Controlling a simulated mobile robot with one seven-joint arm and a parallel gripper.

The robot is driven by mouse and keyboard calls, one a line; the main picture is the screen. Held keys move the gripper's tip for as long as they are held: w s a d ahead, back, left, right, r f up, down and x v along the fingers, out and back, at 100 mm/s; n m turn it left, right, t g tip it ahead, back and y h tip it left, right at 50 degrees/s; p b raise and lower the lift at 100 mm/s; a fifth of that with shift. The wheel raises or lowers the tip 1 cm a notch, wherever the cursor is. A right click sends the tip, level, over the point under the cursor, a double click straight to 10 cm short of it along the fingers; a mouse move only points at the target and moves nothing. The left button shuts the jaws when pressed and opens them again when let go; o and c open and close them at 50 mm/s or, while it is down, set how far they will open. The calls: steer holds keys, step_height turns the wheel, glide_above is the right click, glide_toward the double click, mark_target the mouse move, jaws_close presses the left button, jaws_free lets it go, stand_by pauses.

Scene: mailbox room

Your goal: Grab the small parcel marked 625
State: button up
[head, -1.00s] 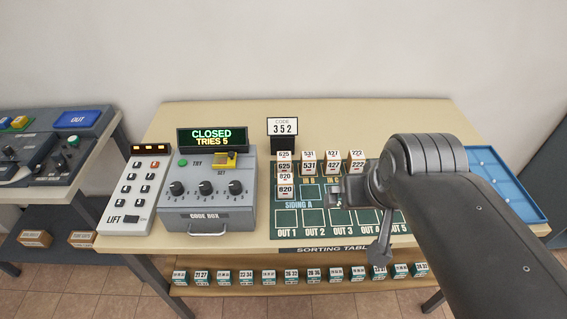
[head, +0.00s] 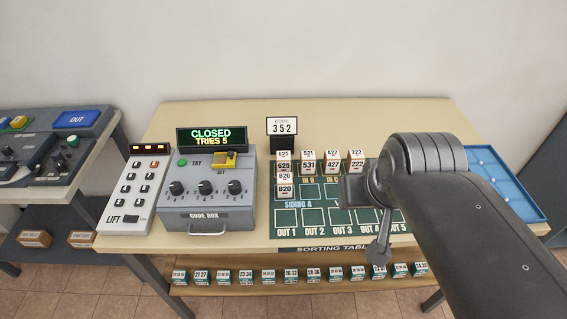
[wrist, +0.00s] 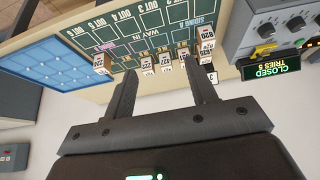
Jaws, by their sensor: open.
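The small parcel marked 625 (head: 284,166) is a white-and-brown block at the left end of the parcel row on the green sorting board (head: 287,247). The parcel marked 820 (head: 285,189) stands just in front of it. Parcels 531 (head: 308,166), 427 (head: 332,166) and 222 (head: 356,164) stand to its right. My gripper (wrist: 162,66) is open and empty in the wrist view, which shows the board upside down. The row shows around and beyond its fingertips; 625 appears near the right finger, partly hidden.
A code box (head: 207,205) with a display reading CLOSED, TRIES 5 and a lift keypad (head: 133,195) stand left of the board. A code sign (head: 282,127) reading 352 stands behind the row. A blue tray (head: 505,185) lies right. Another parcel (wrist: 101,64) stands apart on the board.

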steer(key=g, duration=0.6)
glide_above(283, 163)
steer(key=w, duration=0.2)
step_height(283, 163, down, 12)
steer(key=shift+d+f, duration=0.1)
steer(key=shift+f, duration=0.05)
steer(key=shift+w+f, duration=0.1)
steer(key=shift+f, duration=0.25)
step_height(283, 163, down, 10)
steer(key=shift+f, duration=0.25)
steer(key=shift+c, duration=0.5)
